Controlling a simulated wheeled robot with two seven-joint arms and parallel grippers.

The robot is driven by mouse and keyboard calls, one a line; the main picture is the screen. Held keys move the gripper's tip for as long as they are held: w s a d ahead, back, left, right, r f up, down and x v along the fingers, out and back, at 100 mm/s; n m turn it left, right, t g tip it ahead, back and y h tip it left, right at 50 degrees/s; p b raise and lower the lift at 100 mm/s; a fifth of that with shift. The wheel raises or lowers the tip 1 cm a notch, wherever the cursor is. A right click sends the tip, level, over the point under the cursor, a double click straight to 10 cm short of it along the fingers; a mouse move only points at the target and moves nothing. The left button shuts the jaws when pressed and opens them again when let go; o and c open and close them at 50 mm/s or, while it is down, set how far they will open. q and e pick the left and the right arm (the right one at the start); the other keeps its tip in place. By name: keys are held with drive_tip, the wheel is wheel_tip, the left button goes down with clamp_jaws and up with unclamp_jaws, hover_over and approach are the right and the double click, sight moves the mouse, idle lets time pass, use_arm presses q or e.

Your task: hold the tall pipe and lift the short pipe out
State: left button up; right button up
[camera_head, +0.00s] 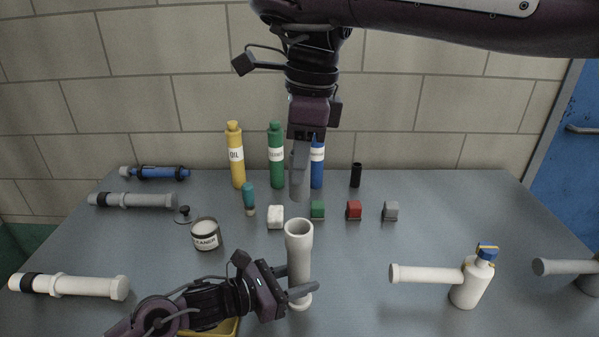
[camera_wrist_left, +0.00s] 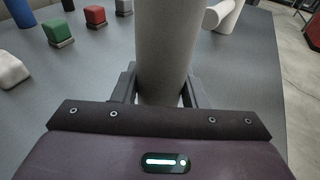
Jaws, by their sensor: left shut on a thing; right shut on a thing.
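The tall pipe (camera_head: 299,255) is pale grey with a wide, open upper rim and stands upright on the table. My left gripper (camera_head: 300,291) is shut around its lower part; the left wrist view shows both fingers on either side of the pipe (camera_wrist_left: 163,50). My right gripper (camera_head: 299,180) hangs from above, pointing down. It is shut on a narrow grey piece, which I take to be the short pipe; fingers and piece are hard to tell apart. Its lower end is above the tall pipe's rim, with a gap between them. No short pipe shows in the rim.
Yellow (camera_head: 237,160), green (camera_head: 276,160) and blue (camera_head: 317,165) bottles stand behind. Small blocks (camera_head: 354,210) and a cleaner jar (camera_head: 205,234) are near the middle. A white bottle-shaped fitting (camera_head: 468,283) is at right. Pipes lie at left (camera_head: 75,286). A yellow tray (camera_head: 222,328) is partly hidden.

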use_arm(q)
drive_tip(key=o, duration=1)
